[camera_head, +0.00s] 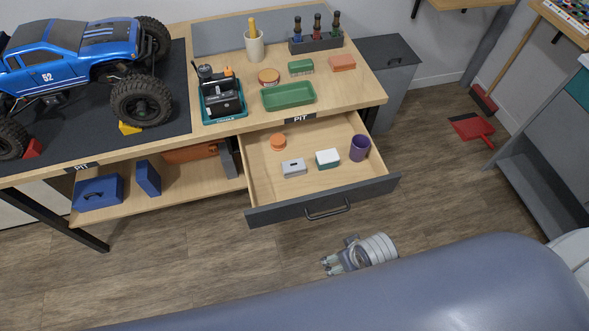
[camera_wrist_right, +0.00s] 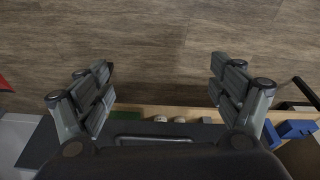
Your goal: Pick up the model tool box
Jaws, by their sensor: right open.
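A small grey box (camera_head: 293,167) with a dark handle slot lies inside the open drawer (camera_head: 345,193), left of a white and green box; it looks like the model tool box. A larger blue tool-box-shaped case (camera_head: 97,192) stands on the shelf under the bench. My right gripper (camera_head: 329,265) is open and empty, in front of the drawer and apart from it. In the right wrist view its spread fingers (camera_wrist_right: 162,85) have bare floor and the drawer front between and below them. The grey box cannot be made out there. My left gripper is not in view.
The drawer also holds an orange round piece (camera_head: 278,142), a white and green box (camera_head: 328,158) and a purple cup (camera_head: 359,148). The bench above carries a blue truck (camera_head: 75,45) and a green tray (camera_head: 288,95).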

